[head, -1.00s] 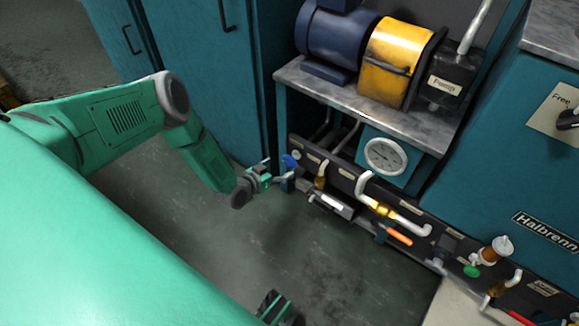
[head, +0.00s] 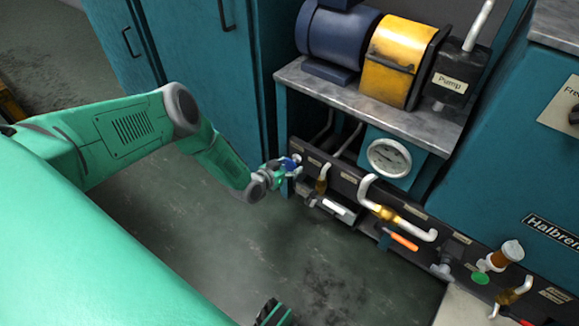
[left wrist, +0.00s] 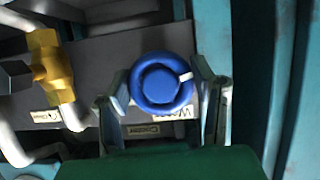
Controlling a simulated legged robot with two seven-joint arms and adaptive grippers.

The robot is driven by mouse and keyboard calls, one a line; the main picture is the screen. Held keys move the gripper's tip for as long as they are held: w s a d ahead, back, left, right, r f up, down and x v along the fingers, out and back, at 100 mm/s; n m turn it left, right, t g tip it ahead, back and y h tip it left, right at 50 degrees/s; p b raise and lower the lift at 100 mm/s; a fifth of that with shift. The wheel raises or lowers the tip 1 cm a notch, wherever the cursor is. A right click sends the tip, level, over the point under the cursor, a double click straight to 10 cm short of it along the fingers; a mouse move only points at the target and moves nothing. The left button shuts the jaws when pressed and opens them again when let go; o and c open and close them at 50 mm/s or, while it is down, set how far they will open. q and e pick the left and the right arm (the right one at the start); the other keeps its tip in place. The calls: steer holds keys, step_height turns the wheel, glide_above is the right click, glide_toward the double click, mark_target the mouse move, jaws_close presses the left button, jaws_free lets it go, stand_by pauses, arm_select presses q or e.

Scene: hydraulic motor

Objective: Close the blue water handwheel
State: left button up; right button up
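The blue water handwheel (left wrist: 161,84) faces the left wrist view, with a white mark on its right side and a label partly hidden behind it. In the head view the blue handwheel (head: 291,162) is at the left end of the dark pipe panel. My left gripper (head: 283,168) is right at it. In the left wrist view the left gripper's fingers (left wrist: 163,92) stand apart, one on each side of the wheel. Contact cannot be told for sure. My right gripper (head: 273,313) shows only in part at the bottom edge of the head view.
A brass valve (left wrist: 48,66) with white pipe is left of the wheel in the wrist view. A teal cabinet (head: 190,60) stands close behind my left arm. The floor (head: 215,235) in front is clear.

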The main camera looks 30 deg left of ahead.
arm_select(q)
steer(key=shift+m, duration=0.3)
steer(key=m+y+p, duration=0.1)
steer(key=m+y, duration=0.1)
steer(key=shift+m, duration=0.3)
steer(key=m+t+y, duration=0.1)
steer(key=m+y, duration=0.1)
steer(key=m, duration=0.1)
steer(key=shift+f+m+y+b, duration=0.1)
steer(key=shift+m+y+b, duration=0.2)
steer(key=shift+m+b, duration=0.1)
steer(key=m+t+y, duration=0.1)
steer(key=m, duration=0.3)
steer(key=shift+s+d+y, duration=0.1)
steer(key=shift+y, duration=0.3)
steer(key=m+t, duration=0.2)
steer(key=m, duration=0.3)
steer(key=shift+s+d+f, duration=0.1)
steer(key=shift+f, duration=0.05)
steer(key=o, duration=1.2)
